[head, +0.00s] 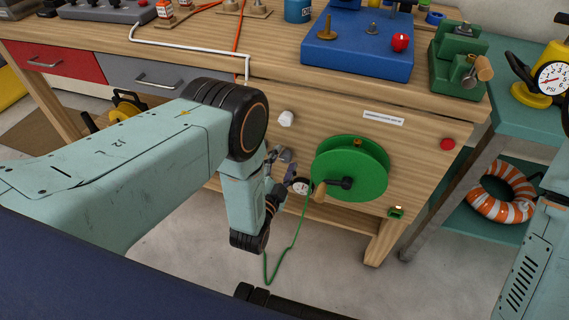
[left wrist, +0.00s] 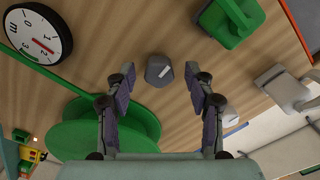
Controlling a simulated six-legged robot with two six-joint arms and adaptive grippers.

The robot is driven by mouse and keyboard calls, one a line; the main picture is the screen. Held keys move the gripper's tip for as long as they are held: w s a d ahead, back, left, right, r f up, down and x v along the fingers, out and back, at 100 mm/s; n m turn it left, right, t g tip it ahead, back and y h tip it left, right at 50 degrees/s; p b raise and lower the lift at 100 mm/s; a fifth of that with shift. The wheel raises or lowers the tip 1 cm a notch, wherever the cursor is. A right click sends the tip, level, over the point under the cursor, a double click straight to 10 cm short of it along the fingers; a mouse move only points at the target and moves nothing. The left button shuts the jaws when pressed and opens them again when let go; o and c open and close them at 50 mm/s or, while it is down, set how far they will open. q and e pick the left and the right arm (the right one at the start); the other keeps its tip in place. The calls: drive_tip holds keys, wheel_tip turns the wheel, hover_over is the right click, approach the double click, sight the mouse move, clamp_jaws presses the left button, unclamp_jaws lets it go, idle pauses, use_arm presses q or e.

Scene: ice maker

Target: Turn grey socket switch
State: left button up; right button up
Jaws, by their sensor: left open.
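The grey socket switch (left wrist: 159,71) shows in the left wrist view as a small dark grey knob with a white mark, on the wooden panel. My left gripper (left wrist: 160,80) is open, with one finger on each side of the knob in the picture. I cannot tell whether the fingers reach or touch it. In the head view my left gripper (head: 285,166) is partly hidden behind my arm, close to the bench's front panel. I cannot make out the switch there. My right gripper is out of view.
A green reel with a crank (head: 365,165) and a round gauge (head: 301,186) are close to the gripper. A green fitting (left wrist: 226,22) and a white knob (head: 286,118) are also on the panel. A green cord (head: 290,255) hangs down to the floor.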

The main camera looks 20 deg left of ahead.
use_arm(q)
drive_tip(key=shift+w, duration=0.25)
clamp_jaws()
idle(0.4)
